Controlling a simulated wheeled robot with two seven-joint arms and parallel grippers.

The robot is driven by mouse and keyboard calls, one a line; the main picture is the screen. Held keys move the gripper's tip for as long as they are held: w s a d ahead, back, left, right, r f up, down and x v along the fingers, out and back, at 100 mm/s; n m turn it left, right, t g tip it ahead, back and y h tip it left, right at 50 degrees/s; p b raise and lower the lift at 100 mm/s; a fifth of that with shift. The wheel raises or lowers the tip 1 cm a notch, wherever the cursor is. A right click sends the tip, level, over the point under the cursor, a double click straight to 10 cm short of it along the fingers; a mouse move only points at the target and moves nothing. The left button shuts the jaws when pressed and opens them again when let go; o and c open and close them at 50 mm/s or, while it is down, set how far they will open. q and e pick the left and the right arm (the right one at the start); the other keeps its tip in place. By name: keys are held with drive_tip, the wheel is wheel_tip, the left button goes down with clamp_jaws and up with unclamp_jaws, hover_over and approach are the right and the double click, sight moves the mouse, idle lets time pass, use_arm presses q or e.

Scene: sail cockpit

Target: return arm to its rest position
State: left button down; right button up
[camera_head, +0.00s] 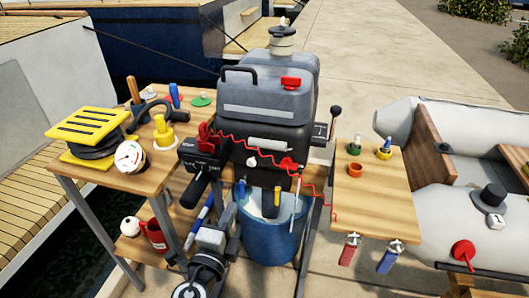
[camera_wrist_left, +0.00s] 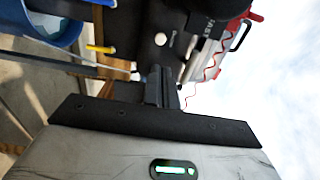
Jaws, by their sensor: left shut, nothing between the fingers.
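My left arm comes in at the bottom of the head view, left of centre. Its gripper (camera_head: 229,222) is beside the left rim of the blue bucket (camera_head: 268,232), in front of the black outboard motor housing (camera_head: 272,150). In the left wrist view the dark fingers (camera_wrist_left: 160,86) are shut together with nothing between them. They point toward the black housing (camera_wrist_left: 150,35), which has a white knob. Whether the fingertips touch anything is hard to tell. My right gripper is not in view.
A wooden side table (camera_head: 100,165) with a yellow-topped reel (camera_head: 88,130) and gauge stands left. A small wooden shelf (camera_head: 375,205) and grey inflatable boat (camera_head: 465,225) are right. A red coiled cord (camera_head: 300,172) hangs across the motor. A blue-white rod (camera_head: 199,228) is close to my left arm.

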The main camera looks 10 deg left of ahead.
use_arm(q)
drive_tip(key=s+d+f+n+g+h+p, duration=0.1)
drive_tip(key=s+f+n+g, duration=0.2)
drive_tip(key=s+n, duration=0.4)
drive_tip(key=s+d+f+n+g+h+p, duration=0.1)
drive_tip(key=s+f+n+g, duration=0.2)
drive_tip(key=s+n, duration=0.4)
drive_tip(key=shift+s+n+g, duration=0.3)
drive_tip(key=shift+n+g, duration=0.4)
drive_tip(key=shift+n, duration=0.6)
drive_tip(key=shift+h, duration=0.3)
idle(0.8)
